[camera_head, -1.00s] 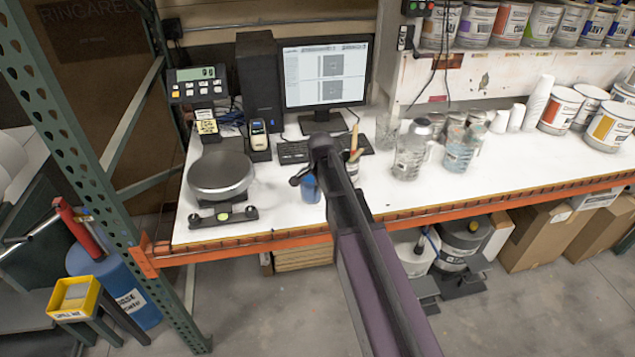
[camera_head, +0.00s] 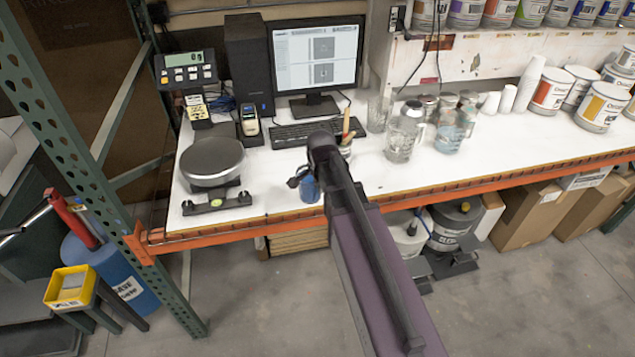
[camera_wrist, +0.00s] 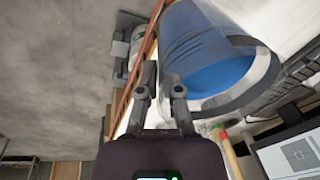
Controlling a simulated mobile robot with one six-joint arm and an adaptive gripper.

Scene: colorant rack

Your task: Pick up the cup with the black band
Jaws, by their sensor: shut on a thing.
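The blue cup (camera_head: 309,190) shows just left of the end of my arm in the head view, over the front part of the white counter. In the head view my arm hides most of my gripper. Whether the cup touches the counter cannot be told.
A round scale (camera_head: 212,160) stands left of the cup. A keyboard (camera_head: 290,135) and monitor (camera_head: 318,60) are behind it. Glass jugs (camera_head: 402,135) stand to the right. The orange front beam (camera_head: 400,208) runs just below the cup in the picture.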

